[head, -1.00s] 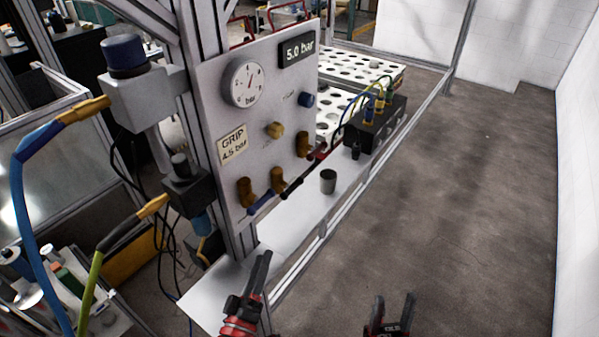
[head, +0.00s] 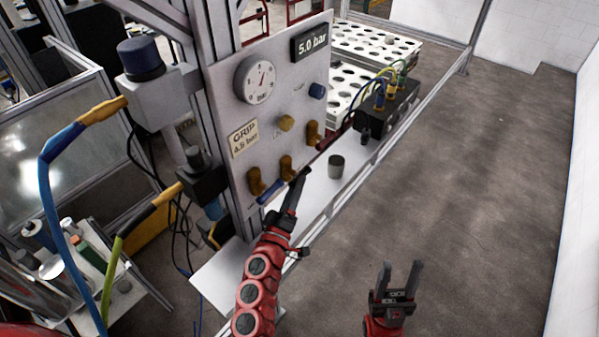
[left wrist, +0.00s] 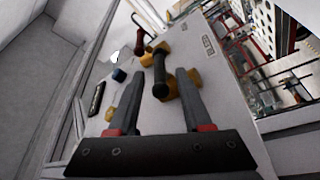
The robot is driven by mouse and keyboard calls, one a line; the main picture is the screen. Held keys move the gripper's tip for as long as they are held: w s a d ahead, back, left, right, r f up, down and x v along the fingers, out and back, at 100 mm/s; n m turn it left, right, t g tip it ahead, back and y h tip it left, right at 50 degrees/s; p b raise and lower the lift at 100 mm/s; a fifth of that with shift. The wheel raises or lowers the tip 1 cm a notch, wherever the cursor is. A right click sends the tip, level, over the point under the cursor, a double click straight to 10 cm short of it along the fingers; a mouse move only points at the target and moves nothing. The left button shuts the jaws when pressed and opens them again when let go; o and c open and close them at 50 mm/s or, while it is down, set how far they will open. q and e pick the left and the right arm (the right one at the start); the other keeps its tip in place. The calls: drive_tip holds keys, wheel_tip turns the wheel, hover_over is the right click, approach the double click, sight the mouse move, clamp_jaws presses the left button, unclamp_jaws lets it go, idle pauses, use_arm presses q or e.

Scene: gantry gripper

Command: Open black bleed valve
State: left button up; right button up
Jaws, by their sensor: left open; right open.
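The black bleed valve has a brass body (head: 287,167) low on the grey panel, the middle of three brass valves. Its black handle is largely covered by my left gripper (head: 297,182) in the head view. In the left wrist view the black handle (left wrist: 160,76) lies between the two open fingers of my left gripper (left wrist: 160,84), near their tips. I cannot tell whether a finger touches it. My right gripper (head: 401,268) is open and empty over the floor, away from the panel.
A blue-handled valve (head: 268,190) is just left of the black one, and a red-handled valve (head: 314,133) is to its right. A grey cup (head: 336,166) stands on the white shelf (head: 312,195) below. Hoses (head: 48,190) hang at the left. The floor at right is clear.

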use_arm(q)
drive_tip(key=shift+x, duration=1.65)
clamp_jaws()
